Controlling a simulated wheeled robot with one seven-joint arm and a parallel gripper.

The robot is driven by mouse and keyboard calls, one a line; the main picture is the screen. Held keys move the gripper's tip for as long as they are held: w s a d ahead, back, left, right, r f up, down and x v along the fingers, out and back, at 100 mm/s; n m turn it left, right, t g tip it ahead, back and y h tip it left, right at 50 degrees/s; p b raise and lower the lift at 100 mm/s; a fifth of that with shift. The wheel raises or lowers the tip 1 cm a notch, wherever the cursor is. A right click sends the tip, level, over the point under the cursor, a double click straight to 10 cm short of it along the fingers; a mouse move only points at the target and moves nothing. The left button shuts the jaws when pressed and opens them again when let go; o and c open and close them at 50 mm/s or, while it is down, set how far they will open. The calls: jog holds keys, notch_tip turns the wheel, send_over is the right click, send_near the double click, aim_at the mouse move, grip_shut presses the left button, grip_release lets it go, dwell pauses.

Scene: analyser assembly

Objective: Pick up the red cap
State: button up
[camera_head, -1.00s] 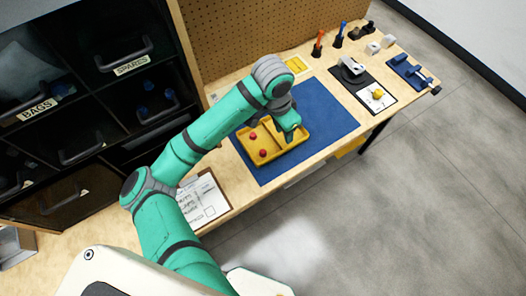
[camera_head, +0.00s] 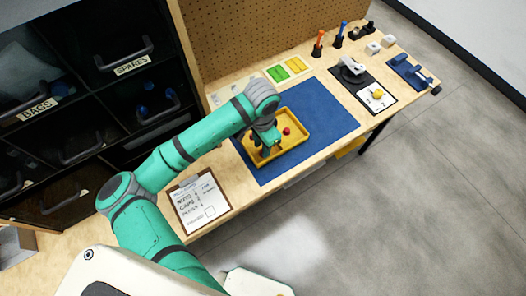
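A red cap (camera_head: 287,131) lies in the right part of the yellow tray (camera_head: 306,143), which rests on the blue mat (camera_head: 325,115). My gripper (camera_head: 266,152) points down into the left part of the tray, to the left of this cap.
Green and yellow pieces (camera_head: 287,70) lie behind the mat by the pegboard. A clipboard (camera_head: 201,204) lies at the front left. Orange and blue-handled tools (camera_head: 318,44), a dark holder and a blue fixture (camera_head: 409,72) stand at the right. The mat's right half is clear.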

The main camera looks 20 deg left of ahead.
jog(key=shift+f, duration=1.35)
jog(key=shift+c, duration=0.5)
grip_shut()
jog(key=shift+r, duration=0.1)
